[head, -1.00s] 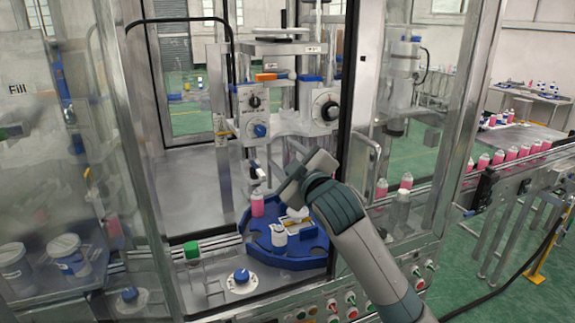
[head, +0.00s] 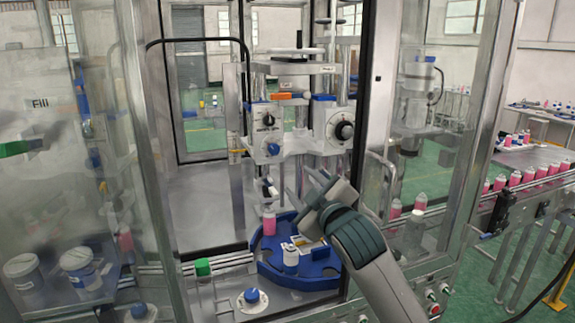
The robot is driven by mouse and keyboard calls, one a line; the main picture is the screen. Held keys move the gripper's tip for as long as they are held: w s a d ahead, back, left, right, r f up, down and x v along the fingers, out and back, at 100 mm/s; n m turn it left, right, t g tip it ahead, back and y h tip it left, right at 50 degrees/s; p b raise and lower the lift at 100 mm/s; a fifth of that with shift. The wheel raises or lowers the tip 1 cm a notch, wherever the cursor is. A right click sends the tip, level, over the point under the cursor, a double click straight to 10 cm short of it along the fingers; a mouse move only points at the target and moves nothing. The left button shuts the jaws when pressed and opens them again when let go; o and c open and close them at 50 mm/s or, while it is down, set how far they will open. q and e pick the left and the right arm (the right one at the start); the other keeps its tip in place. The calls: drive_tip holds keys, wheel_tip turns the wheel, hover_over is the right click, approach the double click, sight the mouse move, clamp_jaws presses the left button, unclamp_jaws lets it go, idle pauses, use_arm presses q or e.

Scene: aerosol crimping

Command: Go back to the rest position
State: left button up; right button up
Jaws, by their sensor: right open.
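My right arm comes in from the lower right of the head view. Its gripper (head: 308,192) is open and empty, above the right part of the blue turntable (head: 296,282) inside the crimping machine. A pink bottle (head: 269,223) stands upright at the back left of the turntable. A small yellow and white part (head: 312,247) lies on the turntable beside the white bottle. My left gripper is not in view.
The crimping head with dials (head: 340,130) stands above and behind the gripper. A metal door frame (head: 372,110) rises just right of it. A conveyor with pink bottles (head: 515,178) runs at right.

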drive_tip(key=s+d+f+m+g+h, duration=0.1)
drive_tip(key=s+d+f+m+g, duration=0.15)
drive_tip(key=s+f, duration=0.55)
drive_tip(key=s+d+f+m+g+h, duration=0.1)
drive_tip(key=s+d+f+g, duration=0.2)
drive_tip(key=f, duration=1)
drive_tip(key=s+d+f+m+g+h, duration=0.1)
drive_tip(key=s+d+f+m, duration=0.15)
drive_tip(key=s+f, duration=0.55)
drive_tip(key=s+d+f+m+g+h, duration=0.1)
drive_tip(key=s+d+f+g, duration=0.15)
drive_tip(key=s+f, duration=0.55)
drive_tip(key=s+d+f+m+g, duration=0.2)
drive_tip(key=s+d+f, duration=0.15)
drive_tip(key=s, duration=0.85)
drive_tip(key=s+d+f+m+g+h, duration=0.1)
drive_tip(key=s+d+f+g, duration=0.15)
drive_tip(key=s+f, duration=0.6)
drive_tip(key=s+f+g+b, duration=0.1)
drive_tip(key=s+f+b, duration=0.15)
drive_tip(key=f, duration=2.65)
drive_tip(key=s+d+f+g+b, duration=0.1)
drive_tip(key=s+d+f+b, duration=0.1)
drive_tip(key=s+f, duration=1.6)
drive_tip(key=shift+s+d+f, duration=0.25)
drive_tip(key=shift+d+f, duration=0.35)
drive_tip(key=shift+f, duration=0.2)
